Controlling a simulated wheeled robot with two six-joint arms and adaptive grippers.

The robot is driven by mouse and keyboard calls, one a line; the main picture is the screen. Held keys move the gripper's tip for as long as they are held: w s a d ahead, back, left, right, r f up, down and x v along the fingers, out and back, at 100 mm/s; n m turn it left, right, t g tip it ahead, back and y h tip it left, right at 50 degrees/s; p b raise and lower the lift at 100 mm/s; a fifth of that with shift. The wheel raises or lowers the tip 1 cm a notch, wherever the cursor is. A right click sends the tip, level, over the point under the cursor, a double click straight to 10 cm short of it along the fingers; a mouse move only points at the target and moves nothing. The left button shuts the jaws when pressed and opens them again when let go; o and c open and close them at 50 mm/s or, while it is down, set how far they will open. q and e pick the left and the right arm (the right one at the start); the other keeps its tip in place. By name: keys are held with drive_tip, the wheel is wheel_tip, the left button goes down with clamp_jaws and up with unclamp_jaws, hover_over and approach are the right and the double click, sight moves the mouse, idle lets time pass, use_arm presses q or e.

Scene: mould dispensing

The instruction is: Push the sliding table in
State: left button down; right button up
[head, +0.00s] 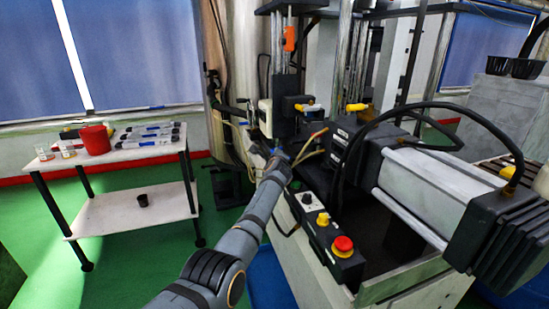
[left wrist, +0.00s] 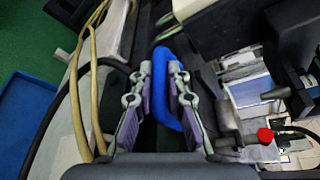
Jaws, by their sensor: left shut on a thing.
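My left arm reaches forward into the machine in the head view, and its gripper (head: 278,156) is small and partly hidden there. In the left wrist view the left gripper (left wrist: 168,72) is shut on a blue handle (left wrist: 166,88), with one finger on each side of it. I cannot clearly make out the sliding table or how far in it stands; the machine's dark parts and my arm cover that area. My right gripper is in neither view.
A control box with a red button (head: 343,244) stands right of my arm. A large grey cylinder unit (head: 420,180) fills the right side. Yellow hoses (left wrist: 80,90) run left of the gripper. A white side table (head: 130,157) with a red cup (head: 96,139) stands at left.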

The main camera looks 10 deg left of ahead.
use_arm(q)
drive_tip(key=c, duration=1.3)
unclamp_jaws()
drive_tip(key=shift+w+d+f, duration=0.1)
drive_tip(key=shift+d, duration=0.3)
drive_tip(key=shift+c, duration=0.2)
drive_tip(key=shift+a, duration=0.15)
drive_tip(key=v, duration=0.7)
drive_tip(key=shift+s, duration=0.3)
